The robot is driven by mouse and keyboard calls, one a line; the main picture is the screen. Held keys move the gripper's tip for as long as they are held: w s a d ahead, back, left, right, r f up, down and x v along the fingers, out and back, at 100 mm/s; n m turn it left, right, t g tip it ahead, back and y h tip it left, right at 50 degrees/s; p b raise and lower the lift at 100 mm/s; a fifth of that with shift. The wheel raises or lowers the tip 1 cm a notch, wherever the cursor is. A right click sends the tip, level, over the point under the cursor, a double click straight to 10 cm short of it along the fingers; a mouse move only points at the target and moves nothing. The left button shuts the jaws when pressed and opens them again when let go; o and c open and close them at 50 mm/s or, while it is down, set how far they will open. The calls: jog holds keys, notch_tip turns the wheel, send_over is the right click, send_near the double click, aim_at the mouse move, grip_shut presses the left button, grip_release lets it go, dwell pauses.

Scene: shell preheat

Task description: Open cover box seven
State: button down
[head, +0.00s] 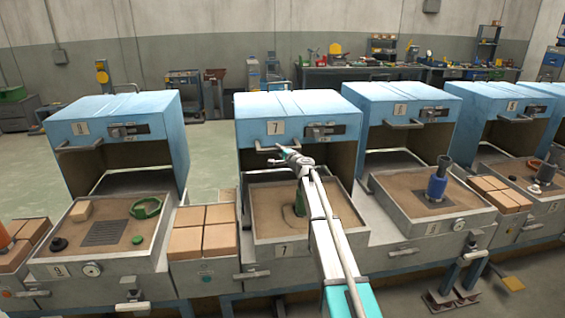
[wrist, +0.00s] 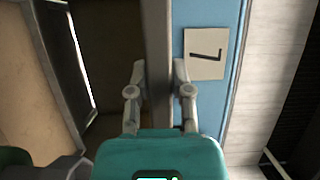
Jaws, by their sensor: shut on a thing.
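Cover box seven (head: 300,107) is a blue hood with a 7 plate on its front. Its front lower edge stands above the sand tray (head: 262,240), leaving a dark open gap. A grey handle bar (head: 264,146) runs along the front below the plate. My gripper (head: 283,154) is at this handle. In the wrist view my gripper (wrist: 158,75) has one finger on each side of the grey bar (wrist: 157,30) and is shut on it. The 7 plate (wrist: 206,54) is just right of the fingers. My arm hides part of the tray and a green object (head: 300,203) in it.
Similar blue boxes stand left (head: 112,112) and right (head: 405,108), each above a sand tray. Brick stacks (head: 204,232) sit left of tray seven. A blue cylinder (head: 436,187) stands in the right tray. Open floor and a workbench (head: 350,75) lie behind.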

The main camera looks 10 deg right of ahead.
jog(key=w, duration=1.5)
jog(key=shift+w, duration=0.3)
jog(key=c, duration=0.5)
grip_release()
jog(key=shift+v, duration=6)
